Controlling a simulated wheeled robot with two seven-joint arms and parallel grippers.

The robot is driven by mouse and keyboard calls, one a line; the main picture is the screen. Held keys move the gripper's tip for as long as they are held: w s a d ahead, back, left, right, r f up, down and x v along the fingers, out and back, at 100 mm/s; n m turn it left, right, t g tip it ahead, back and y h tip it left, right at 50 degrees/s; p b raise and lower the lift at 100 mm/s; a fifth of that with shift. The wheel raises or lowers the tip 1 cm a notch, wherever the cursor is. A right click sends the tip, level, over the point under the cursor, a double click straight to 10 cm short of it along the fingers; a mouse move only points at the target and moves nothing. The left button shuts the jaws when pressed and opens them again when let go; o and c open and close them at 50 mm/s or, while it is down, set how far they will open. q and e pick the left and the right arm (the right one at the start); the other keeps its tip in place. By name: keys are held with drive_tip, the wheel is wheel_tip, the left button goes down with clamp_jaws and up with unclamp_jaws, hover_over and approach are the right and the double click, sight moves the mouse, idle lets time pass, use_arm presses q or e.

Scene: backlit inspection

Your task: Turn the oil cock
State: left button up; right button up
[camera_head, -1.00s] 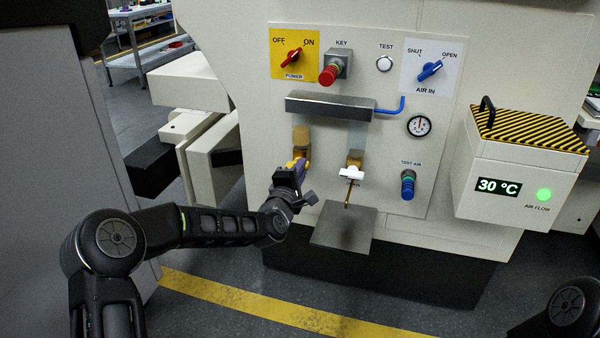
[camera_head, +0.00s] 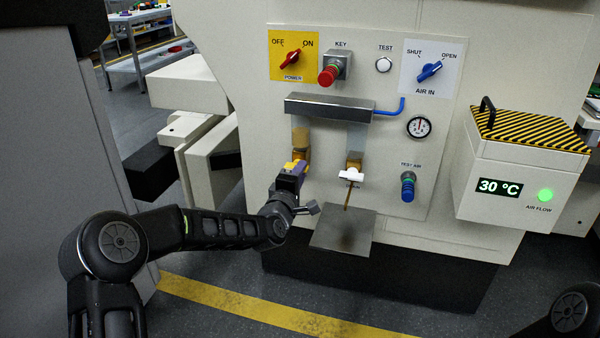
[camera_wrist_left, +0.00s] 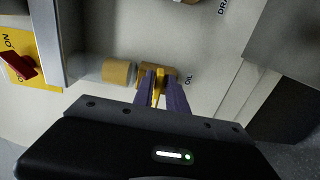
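The oil cock is a brass valve (camera_head: 301,140) on the front of the pale machine, below a steel box. In the left wrist view its brass body (camera_wrist_left: 117,72) lies beside the OIL label. Its yellow handle (camera_wrist_left: 157,87) lies between the purple fingers of my left gripper (camera_wrist_left: 161,86), which look closed on it from both sides. In the head view my left gripper (camera_head: 293,167) reaches the cock from below and covers most of the handle. My right gripper is out of view.
The drain cock with a white handle (camera_head: 351,175) is close on the right, above a metal plate (camera_head: 343,230). The steel box (camera_head: 330,107) overhangs both cocks. A blue knob (camera_head: 407,187) and a striped-top unit (camera_head: 520,175) stand further right.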

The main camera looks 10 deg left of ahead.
use_arm(q)
drive_tip(key=shift+o, duration=1.3)
drive_tip(key=shift+r, duration=0.1)
drive_tip(key=s+p, duration=0.2)
drive_tip(key=s, duration=0.5)
drive_tip(key=shift+s+a, duration=0.25)
drive_tip(key=shift+s, duration=0.15)
